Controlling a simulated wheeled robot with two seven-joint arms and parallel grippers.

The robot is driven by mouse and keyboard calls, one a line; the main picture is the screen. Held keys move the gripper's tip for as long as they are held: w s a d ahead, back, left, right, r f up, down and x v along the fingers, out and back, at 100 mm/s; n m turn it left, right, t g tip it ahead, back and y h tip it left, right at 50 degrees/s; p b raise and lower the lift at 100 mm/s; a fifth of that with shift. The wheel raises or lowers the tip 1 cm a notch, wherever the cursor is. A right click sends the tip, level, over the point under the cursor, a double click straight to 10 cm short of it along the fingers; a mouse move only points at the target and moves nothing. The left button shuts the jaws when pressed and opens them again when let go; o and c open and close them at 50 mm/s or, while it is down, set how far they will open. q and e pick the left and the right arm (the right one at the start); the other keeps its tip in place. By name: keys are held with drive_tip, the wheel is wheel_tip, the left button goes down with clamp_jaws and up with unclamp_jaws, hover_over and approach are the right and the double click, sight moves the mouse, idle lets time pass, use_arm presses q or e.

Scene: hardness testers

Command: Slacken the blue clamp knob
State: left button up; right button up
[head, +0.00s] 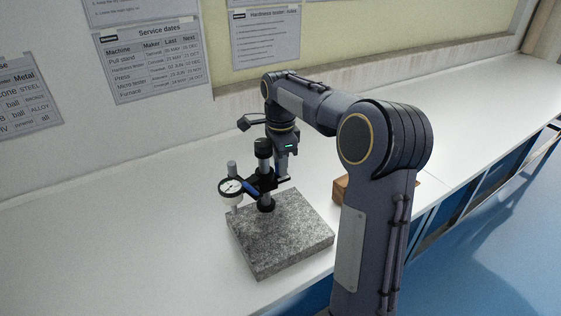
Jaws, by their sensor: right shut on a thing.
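My right gripper (283,178) reaches down to the right side of the clamp. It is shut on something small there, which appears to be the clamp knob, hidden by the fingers. My left gripper is out of view.
A brown wooden block (341,189) lies on the white bench (140,240) behind my right arm. Printed sheets (152,60) hang on the wall. The bench is clear left of the granite base. The post's black top (263,147) stands close to my right gripper.

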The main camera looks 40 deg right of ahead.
drive_tip(key=n+p, duration=0.3)
drive_tip(key=n, duration=0.1)
drive_tip(key=shift+r, duration=0.2)
drive_tip(key=n+p, duration=0.2)
drive_tip(key=n, duration=0.1)
drive_tip(key=shift+f+n+p, duration=0.15)
drive_tip(key=shift+n+p, duration=0.35)
drive_tip(key=shift+n, duration=0.9)
drive_tip(key=o, duration=1)
drive_tip(key=shift+f, duration=0.1)
